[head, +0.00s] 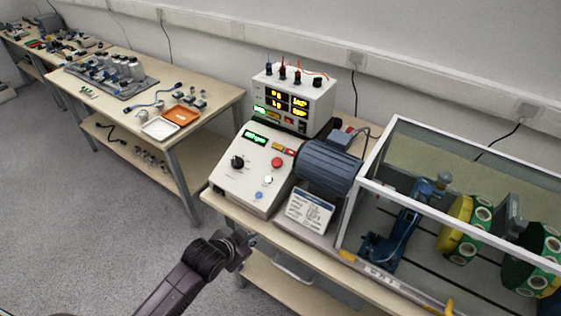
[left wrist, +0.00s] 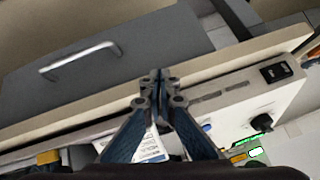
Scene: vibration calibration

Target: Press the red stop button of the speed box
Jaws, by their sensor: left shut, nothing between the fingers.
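The speed box (head: 238,186) is a cream console with a sloped panel on the table. The red button is not seen there. My right gripper is not in view.
A grey motor (head: 329,166) and a label card (head: 305,208) stand right of the box. A power supply (head: 293,98) with leads is behind it. A framed clear enclosure (head: 400,137) fills the right. A drawer with a handle (left wrist: 80,60) is below the tabletop. Another bench (head: 200,110) stands left.

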